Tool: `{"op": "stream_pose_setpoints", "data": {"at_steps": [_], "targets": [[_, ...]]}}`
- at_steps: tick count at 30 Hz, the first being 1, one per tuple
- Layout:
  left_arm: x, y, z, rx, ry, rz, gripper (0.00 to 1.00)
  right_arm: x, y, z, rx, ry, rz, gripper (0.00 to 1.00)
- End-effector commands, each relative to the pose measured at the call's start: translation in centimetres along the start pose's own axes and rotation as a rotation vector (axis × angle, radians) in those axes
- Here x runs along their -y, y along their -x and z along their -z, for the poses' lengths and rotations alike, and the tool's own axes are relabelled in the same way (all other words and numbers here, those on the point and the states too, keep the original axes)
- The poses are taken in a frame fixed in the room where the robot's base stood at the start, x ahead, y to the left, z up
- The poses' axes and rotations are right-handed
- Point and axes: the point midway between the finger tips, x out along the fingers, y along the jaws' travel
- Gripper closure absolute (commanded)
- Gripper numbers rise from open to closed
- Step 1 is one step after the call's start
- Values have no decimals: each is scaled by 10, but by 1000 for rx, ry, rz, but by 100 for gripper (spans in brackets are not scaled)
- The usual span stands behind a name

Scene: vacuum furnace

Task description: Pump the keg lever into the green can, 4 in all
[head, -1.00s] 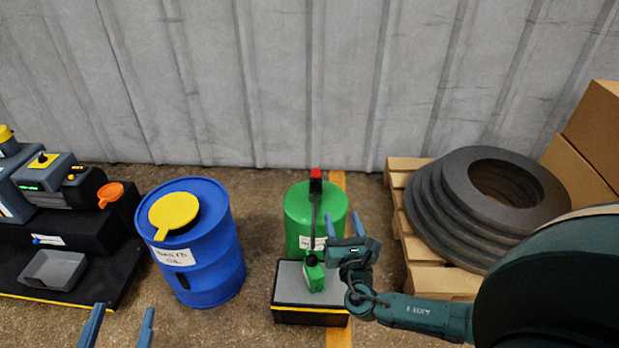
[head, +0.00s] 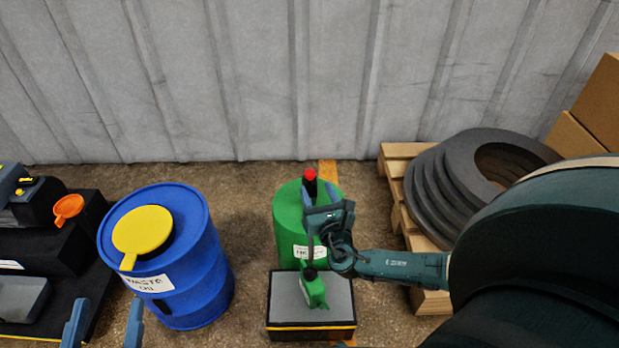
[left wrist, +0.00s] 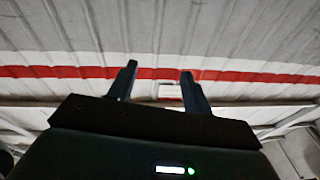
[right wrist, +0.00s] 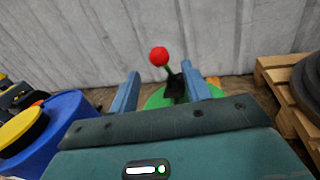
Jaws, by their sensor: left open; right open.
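The green keg (head: 290,235) with a white label stands on the floor near the middle of the head view. Its lever's red knob (head: 310,175) rises above it, and the knob also shows in the right wrist view (right wrist: 158,57). The small green can (head: 314,290) sits on a grey-topped black box in front of the keg. My right gripper (head: 321,190) is open at the lever, just below the knob; in its wrist view the dark lever part shows between the fingers, closer to the right one. Contact cannot be told. My left gripper (head: 105,312) is open and empty at lower left.
A blue drum (head: 195,285) with a yellow lid (head: 142,230) stands left of the keg. A black bench with an orange funnel (head: 68,208) is at far left. A pallet (head: 397,160) with stacked dark rings (head: 430,190) and boxes is at right. A metal wall closes the back.

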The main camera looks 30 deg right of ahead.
Motion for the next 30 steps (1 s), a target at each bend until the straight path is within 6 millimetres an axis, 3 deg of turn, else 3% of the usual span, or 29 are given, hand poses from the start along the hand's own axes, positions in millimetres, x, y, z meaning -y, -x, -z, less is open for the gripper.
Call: {"op": "stream_pose_setpoints", "data": {"at_steps": [6, 12, 23, 30], "targets": [[-2, -1, -3, -21, 35, -7, 50, 0, -43, 2, 2, -1, 1, 52], [-3, -2, -2, -33, 56, -9, 50, 0, -64, 2, 0, 0, 0, 52], [-3, -2, 0, -33, 64, -11, 50, 0, -68, 0, -1, -1, 0, 52], [-4, -2, 0, -34, 61, -14, 50, 0, -68, 0, -1, -1, 0, 72]]}}
